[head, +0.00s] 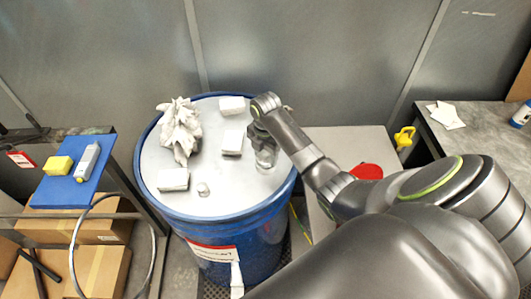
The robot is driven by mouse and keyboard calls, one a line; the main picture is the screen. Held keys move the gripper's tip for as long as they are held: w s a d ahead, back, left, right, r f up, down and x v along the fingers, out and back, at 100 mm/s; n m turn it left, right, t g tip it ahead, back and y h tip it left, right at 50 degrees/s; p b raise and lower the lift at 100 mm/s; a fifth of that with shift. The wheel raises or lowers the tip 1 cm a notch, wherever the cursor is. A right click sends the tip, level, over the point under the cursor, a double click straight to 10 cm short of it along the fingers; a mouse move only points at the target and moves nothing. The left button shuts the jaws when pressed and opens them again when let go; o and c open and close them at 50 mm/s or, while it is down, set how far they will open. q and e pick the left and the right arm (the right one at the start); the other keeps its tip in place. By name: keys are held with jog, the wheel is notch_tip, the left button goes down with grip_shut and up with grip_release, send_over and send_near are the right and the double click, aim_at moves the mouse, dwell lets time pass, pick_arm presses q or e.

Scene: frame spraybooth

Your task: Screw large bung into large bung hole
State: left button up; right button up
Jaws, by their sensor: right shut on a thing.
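The blue drum (217,222) stands in the middle with a pale grey lid (208,152). My right arm reaches in from the right, and my right gripper (264,150) points down at the right side of the lid. It is shut on a grey metallic piece (266,159), which seems to be the large bung, at or just above the lid. The large bung hole is hidden under it; I cannot tell whether the bung sits in the hole. A small grey fitting (203,189) is at the lid's front. My left gripper is out of view.
A crumpled white rag (180,130) and several pale blocks (232,142) lie on the lid. A blue board (74,177) at left holds a yellow sponge (58,165). Cardboard boxes (85,231) are below. A grey workbench (485,140) stands at right.

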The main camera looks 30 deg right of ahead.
jog(key=shift+r, duration=0.1)
jog(key=shift+c, duration=1.3)
jog(key=shift+r+m+p, duration=0.1)
jog(key=shift+m+p, duration=0.6)
jog(key=shift+m, duration=1.6)
jog(key=shift+m, duration=2.3)
